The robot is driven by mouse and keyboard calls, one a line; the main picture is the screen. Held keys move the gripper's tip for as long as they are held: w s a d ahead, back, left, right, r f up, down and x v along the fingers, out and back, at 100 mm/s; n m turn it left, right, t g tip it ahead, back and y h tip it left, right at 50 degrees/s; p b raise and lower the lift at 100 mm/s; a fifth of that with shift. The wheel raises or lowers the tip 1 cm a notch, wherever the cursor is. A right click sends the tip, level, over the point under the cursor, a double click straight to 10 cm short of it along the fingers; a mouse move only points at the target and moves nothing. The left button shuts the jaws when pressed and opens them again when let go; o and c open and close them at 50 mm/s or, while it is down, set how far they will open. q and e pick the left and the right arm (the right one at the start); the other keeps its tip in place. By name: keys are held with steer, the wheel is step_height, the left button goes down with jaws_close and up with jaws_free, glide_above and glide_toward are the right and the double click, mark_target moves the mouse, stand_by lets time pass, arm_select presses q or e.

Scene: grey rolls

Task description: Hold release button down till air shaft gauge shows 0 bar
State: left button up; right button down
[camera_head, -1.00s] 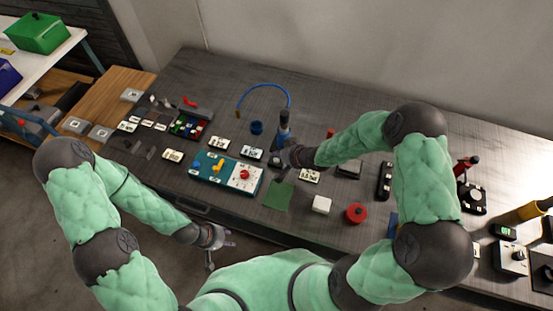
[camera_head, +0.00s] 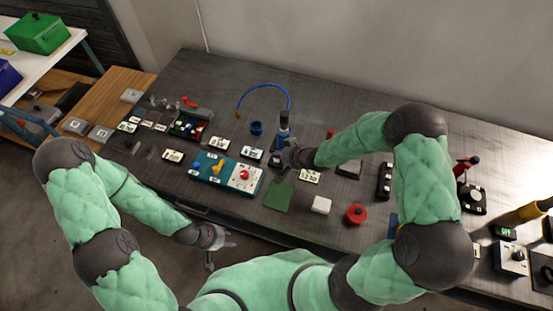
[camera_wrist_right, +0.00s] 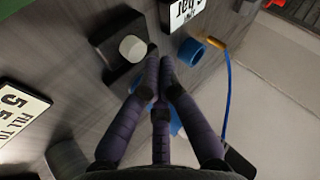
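In the right wrist view, a black block with a round white button (camera_wrist_right: 133,48) sits just left of my right gripper's fingertips (camera_wrist_right: 159,56). The fingers are drawn together with nothing visible between them. The tips are beside the button; I cannot tell whether they touch or press it. A card marked "bar" (camera_wrist_right: 182,12) is partly cut off at the top; its number is out of frame. In the head view, my right gripper (camera_head: 287,157) is by the upright blue shaft (camera_head: 284,124). My left gripper (camera_head: 214,240) hangs before the table edge, fingers spread and empty.
A blue hose (camera_head: 266,84) curves behind the shaft. A teal panel with a red knob (camera_head: 244,175), a green mat (camera_head: 279,196), a white block (camera_head: 321,205) and a red round piece (camera_head: 356,213) lie near the front. The table's back is mostly clear.

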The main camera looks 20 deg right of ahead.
mark_target(278, 160)
steer(key=shift+f, duration=0.1)
steer(key=shift+f, duration=0.35)
steer(key=shift+f+b, duration=0.45)
steer(key=shift+b, duration=0.15)
stand_by(0.6)
steer(key=shift+r, duration=0.15)
stand_by(2.8)
steer(key=shift+r+p, duration=0.8)
steer(key=shift+p, duration=0.1)
step_height(278, 160, up, 5)
steer(key=p, duration=0.4)
steer(key=shift+p, duration=0.3)
